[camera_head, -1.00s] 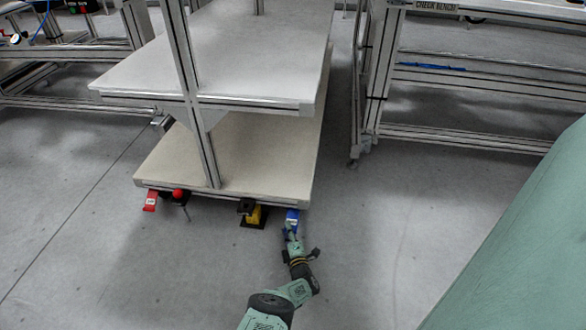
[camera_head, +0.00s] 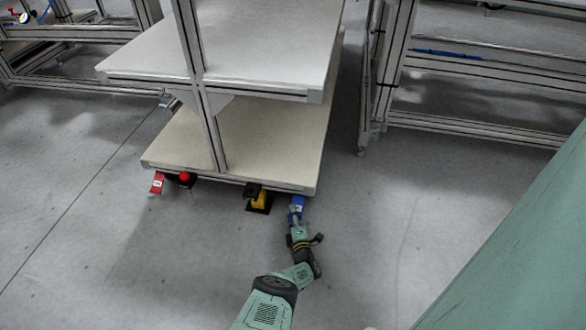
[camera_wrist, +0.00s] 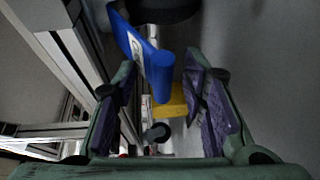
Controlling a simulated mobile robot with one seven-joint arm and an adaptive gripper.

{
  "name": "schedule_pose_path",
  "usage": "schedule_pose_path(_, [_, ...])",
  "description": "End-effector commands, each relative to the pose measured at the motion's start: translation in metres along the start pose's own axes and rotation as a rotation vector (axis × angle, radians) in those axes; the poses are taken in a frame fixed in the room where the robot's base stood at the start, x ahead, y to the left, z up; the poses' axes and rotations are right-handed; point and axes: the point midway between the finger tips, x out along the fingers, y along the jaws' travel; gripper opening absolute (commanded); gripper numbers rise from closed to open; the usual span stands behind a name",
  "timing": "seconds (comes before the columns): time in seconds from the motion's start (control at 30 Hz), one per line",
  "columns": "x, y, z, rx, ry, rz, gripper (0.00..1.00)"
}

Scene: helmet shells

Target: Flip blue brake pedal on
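The blue brake pedal (camera_head: 297,203) sticks out under the front right corner of the cart's lower shelf in the head view. In the wrist view the blue pedal (camera_wrist: 150,62) shows large at the top middle, with a white label on its side. My gripper (camera_head: 296,216) is right at the pedal, just in front of and below it in the head view. In the wrist view my gripper (camera_wrist: 165,105) has its two purple-padded fingers wide apart, with the pedal's end between or just beyond them. I cannot tell whether they touch it.
A yellow pedal (camera_head: 259,200) and a red pedal (camera_head: 158,183) with a red knob (camera_head: 184,177) sit along the same cart edge to the left. The cart's lower shelf (camera_head: 240,150) lies just above. Floor in front is clear. A bench frame (camera_head: 470,125) stands at the right.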

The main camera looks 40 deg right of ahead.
Motion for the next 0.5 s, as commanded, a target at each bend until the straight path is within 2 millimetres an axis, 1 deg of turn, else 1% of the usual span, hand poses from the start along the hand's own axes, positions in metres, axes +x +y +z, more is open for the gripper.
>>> schedule_pose_path(0.03, [-0.002,-0.003,0.003,0.0,-0.007,-0.006,0.34])
schedule_pose_path(0.27, [-0.011,-0.006,0.002,-0.001,-0.006,-0.011,0.34])
schedule_pose_path(0.37, [-0.019,-0.006,0.001,-0.002,-0.007,-0.011,0.34])
schedule_pose_path(0.5, [-0.034,-0.001,0.001,-0.007,-0.001,-0.005,0.34])
